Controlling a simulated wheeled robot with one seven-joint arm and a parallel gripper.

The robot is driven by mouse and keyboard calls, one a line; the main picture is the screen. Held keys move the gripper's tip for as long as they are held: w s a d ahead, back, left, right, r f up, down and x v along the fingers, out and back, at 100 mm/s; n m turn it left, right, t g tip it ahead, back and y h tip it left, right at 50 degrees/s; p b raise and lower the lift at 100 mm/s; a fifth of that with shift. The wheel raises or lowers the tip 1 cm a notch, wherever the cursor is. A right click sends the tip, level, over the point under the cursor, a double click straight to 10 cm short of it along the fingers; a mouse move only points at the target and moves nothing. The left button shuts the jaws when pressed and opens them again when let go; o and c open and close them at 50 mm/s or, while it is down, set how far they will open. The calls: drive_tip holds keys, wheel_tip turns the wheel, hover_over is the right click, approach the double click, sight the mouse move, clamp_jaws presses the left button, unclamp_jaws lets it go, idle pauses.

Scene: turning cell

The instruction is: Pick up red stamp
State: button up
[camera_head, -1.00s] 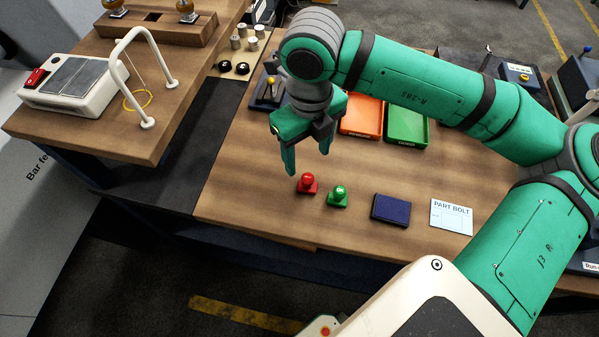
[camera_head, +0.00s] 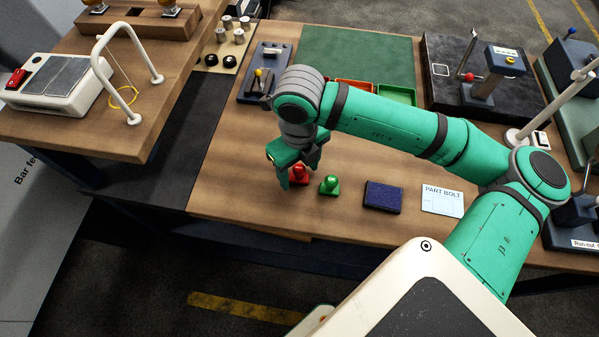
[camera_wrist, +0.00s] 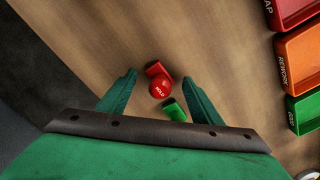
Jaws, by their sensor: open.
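The red stamp (camera_head: 299,174) stands upright on the wooden table, partly hidden behind my gripper in the head view. In the wrist view the red stamp (camera_wrist: 159,87) lies between and just beyond the fingertips, its round knob toward the camera with small white lettering. My gripper (camera_head: 299,182) is open and low over the stamp; in the wrist view its fingers (camera_wrist: 157,80) are apart with nothing held. I cannot tell whether a finger touches the stamp.
A green stamp (camera_head: 329,185) stands just right of the red one, close to the right finger in the wrist view (camera_wrist: 174,110). A dark blue pad (camera_head: 383,196) and a PART BOLT card (camera_head: 442,200) lie further right. Red, orange (camera_wrist: 300,57) and green trays stand behind.

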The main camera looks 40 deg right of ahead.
drive_tip(key=shift+w, duration=0.1)
drive_tip(key=c, duration=1)
drive_tip(key=shift+w, duration=0.1)
